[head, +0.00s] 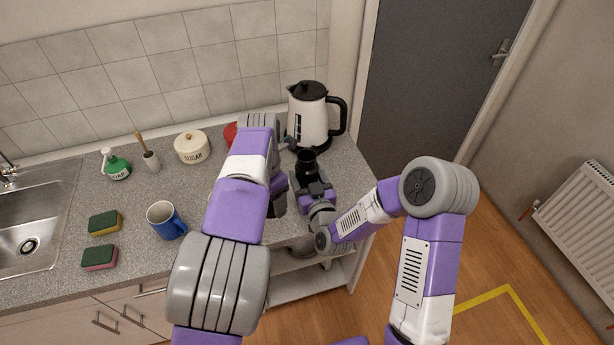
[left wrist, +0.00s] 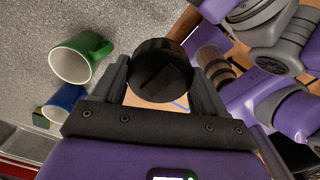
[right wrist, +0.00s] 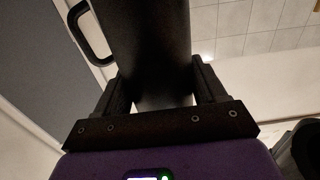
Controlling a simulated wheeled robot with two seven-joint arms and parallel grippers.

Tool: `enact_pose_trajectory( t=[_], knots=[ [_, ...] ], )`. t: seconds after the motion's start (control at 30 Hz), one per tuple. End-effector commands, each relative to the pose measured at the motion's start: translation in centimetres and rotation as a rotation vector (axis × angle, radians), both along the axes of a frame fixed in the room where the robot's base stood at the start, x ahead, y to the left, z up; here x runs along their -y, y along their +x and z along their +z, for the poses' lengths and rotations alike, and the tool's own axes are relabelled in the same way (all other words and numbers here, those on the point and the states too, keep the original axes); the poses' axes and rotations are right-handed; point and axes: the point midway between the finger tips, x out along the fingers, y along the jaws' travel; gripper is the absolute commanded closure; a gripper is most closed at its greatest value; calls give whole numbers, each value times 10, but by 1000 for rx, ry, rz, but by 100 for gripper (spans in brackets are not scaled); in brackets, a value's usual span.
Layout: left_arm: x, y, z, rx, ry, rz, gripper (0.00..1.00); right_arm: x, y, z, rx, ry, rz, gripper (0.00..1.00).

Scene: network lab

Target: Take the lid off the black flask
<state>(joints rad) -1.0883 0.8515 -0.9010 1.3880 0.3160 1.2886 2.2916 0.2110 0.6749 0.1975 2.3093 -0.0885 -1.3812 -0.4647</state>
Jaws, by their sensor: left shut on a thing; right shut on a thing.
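The black flask (head: 307,161) is upright near the right end of the counter, in front of the kettle. My right gripper (head: 315,190) is shut on the flask. In the right wrist view the dark flask body (right wrist: 152,50) stands between the two fingers. My left gripper (left wrist: 160,85) is shut on the lid (left wrist: 163,75), a round black piece with a bar across its face. In the head view my left arm hides most of that hand and the lid. I cannot tell whether the lid still touches the flask.
The white kettle (head: 308,115) stands close behind the flask. A blue mug (head: 165,222), sponges (head: 104,222) and a sugar pot (head: 191,148) are to the left. A green mug (left wrist: 80,60) shows in the left wrist view. The counter's right edge is near.

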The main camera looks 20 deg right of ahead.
Motion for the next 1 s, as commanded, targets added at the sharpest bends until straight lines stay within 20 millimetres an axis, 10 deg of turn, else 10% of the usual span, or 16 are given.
enact_pose_trajectory(
  t=[0.07,0.1,0.23,0.67,1.0],
  knots=[
    [0,0,-4,0,0,0,64,0,0,-2,5,0,0,100],
    [0,0,-4,0,0,0,64,0,0,-3,-1,0,0,27],
    [0,0,-3,0,0,0,64,0,0,-2,-2,0,0,7],
    [0,0,4,0,0,0,64,0,0,3,-2,0,0,4],
    [0,0,-7,0,0,0,64,2,-65,-1,-4,-1,2,4]
  ],
)
